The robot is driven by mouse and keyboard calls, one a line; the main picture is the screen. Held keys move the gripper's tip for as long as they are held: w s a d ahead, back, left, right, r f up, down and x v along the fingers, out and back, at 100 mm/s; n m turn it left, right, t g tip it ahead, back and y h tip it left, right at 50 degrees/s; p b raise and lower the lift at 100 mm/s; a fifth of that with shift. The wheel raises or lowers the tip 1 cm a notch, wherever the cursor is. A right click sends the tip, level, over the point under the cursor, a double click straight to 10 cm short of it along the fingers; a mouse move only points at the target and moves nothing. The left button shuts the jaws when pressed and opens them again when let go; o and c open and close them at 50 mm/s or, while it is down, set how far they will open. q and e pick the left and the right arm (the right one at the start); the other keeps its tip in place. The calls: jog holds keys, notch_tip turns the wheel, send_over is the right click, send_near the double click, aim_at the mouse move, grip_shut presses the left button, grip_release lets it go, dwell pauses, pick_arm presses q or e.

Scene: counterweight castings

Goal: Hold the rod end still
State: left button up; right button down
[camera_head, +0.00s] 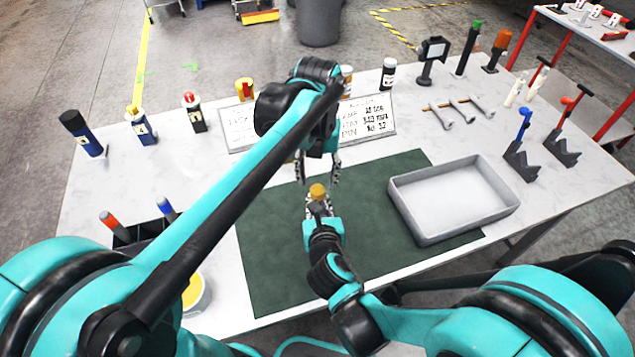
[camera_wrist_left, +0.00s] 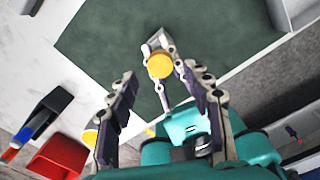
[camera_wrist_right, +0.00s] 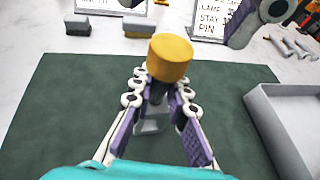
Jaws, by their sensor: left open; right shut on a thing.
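The rod end seems to be the piece with a round yellow-gold cap (camera_head: 317,191) above the green mat. My right gripper (camera_wrist_right: 161,92) is shut on the dark stem just under this cap. A pale grey part shows below the stem in the right wrist view, partly hidden by the fingers. My left gripper (camera_head: 318,172) is open and empty, with its fingers pointing down near the cap. In the left wrist view the cap (camera_wrist_left: 160,66) appears between and beyond the open fingers, apart from them.
A green mat (camera_head: 275,240) covers the table's middle. A grey tray (camera_head: 430,233) stands on its right side. A sign board (camera_head: 370,118), bottles and several tools line the back. A dark holder with red and blue handles (camera_head: 115,227) is at left.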

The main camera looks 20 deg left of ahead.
pick_arm(q)
jog(key=shift+r, duration=0.35)
jog(key=shift+c, duration=0.3)
